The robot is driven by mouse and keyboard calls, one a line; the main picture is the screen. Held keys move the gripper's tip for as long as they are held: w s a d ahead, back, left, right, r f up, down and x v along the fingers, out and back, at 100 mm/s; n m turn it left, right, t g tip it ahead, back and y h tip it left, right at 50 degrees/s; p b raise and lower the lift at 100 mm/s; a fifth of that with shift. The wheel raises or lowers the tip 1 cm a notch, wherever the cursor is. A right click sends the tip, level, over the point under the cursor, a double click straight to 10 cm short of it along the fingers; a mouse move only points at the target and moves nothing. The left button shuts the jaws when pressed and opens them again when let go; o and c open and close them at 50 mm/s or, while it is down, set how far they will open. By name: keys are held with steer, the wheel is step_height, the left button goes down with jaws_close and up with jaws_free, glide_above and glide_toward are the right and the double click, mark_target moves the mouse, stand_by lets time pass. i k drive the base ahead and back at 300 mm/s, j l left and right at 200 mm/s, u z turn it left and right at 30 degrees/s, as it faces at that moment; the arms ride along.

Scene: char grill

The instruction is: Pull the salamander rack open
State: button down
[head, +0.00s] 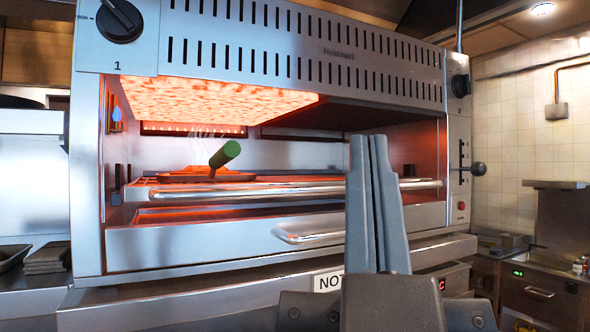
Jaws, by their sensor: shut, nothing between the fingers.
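The salamander (272,38) is a steel grill unit with a glowing orange heating element (210,100) on the upper left. Its rack (150,190) is inside the opening, with a long round bar (250,191) along the front edge. My gripper (368,140) is shut and empty, fingers together and pointing up in the picture. It stands in front of the right half of the rack and hides part of the bar. I cannot tell whether it touches the bar. A steaming plate (175,177) with a green cylindrical item (224,154) sits on the rack's left side.
Below the rack is a lower tray (200,242) with a curved handle (290,236), partly behind my gripper. A lever with a dark ball knob (478,169) sticks out at the right. Black dials (119,21) sit on the front. A counter with a sink area lies far right.

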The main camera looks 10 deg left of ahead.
mark_target(277, 183)
steer(key=i+l, duration=0.3)
steer(key=i, duration=0.2)
steer(key=i+l, duration=0.35)
steer(key=i, duration=0.15)
steer(key=j+u, duration=0.05)
